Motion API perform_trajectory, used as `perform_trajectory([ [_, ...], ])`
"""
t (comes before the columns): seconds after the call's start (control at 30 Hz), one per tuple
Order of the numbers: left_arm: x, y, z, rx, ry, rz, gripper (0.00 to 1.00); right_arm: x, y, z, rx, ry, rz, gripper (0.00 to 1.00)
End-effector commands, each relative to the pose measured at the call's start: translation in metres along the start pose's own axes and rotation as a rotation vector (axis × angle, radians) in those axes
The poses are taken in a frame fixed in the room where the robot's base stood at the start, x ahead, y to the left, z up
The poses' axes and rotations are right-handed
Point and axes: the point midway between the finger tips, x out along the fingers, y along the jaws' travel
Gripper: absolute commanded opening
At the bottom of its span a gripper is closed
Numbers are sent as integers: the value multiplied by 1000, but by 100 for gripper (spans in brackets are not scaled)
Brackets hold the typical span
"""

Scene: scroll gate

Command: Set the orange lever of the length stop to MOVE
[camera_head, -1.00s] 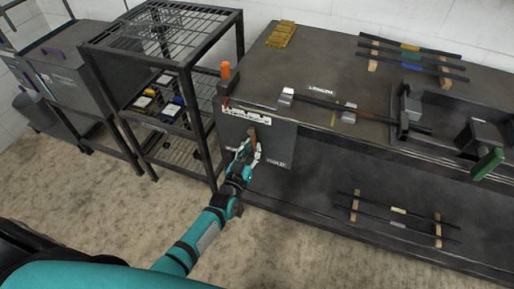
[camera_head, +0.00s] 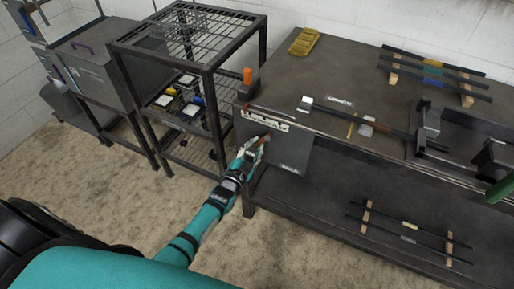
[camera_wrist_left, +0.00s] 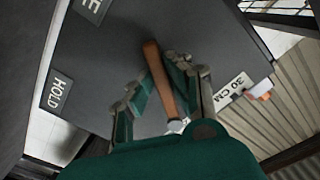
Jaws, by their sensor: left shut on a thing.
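The orange-brown lever (camera_wrist_left: 158,75) is on a grey front panel (camera_head: 291,146) below the bench top. In the left wrist view it runs between my left fingers, its near end showing past them. My left gripper (camera_head: 252,152) is shut on the lever, and its fingers (camera_wrist_left: 165,90) also show in the wrist view. In the head view the lever (camera_head: 265,138) is mostly hidden by the fingers and leans right. A HOLD label (camera_wrist_left: 59,91) and a partly cut-off label ending in E (camera_wrist_left: 92,6) are on the panel. My right gripper is not in view.
A 30 CM label (camera_wrist_left: 233,87) is near the panel edge. A black wire rack (camera_head: 215,110) stands close on the left. Rods (camera_head: 410,236) lie on the lower shelf. The floor in front is clear.

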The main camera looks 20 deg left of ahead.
Motion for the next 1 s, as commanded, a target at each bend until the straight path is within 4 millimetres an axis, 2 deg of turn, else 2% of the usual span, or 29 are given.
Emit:
perform_trajectory([
  [0.53, 0, -2, 1, 26, -2, 1, 0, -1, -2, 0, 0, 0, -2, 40],
  [0.57, 0, -2, 1, 26, -2, 1, 20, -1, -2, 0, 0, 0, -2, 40],
  [0.7, 0, -2, 1, 24, -1, 1, 38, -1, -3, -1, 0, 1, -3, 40],
  [1.0, -2, -1, 0, 22, -1, 1, 38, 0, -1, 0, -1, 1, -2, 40],
])
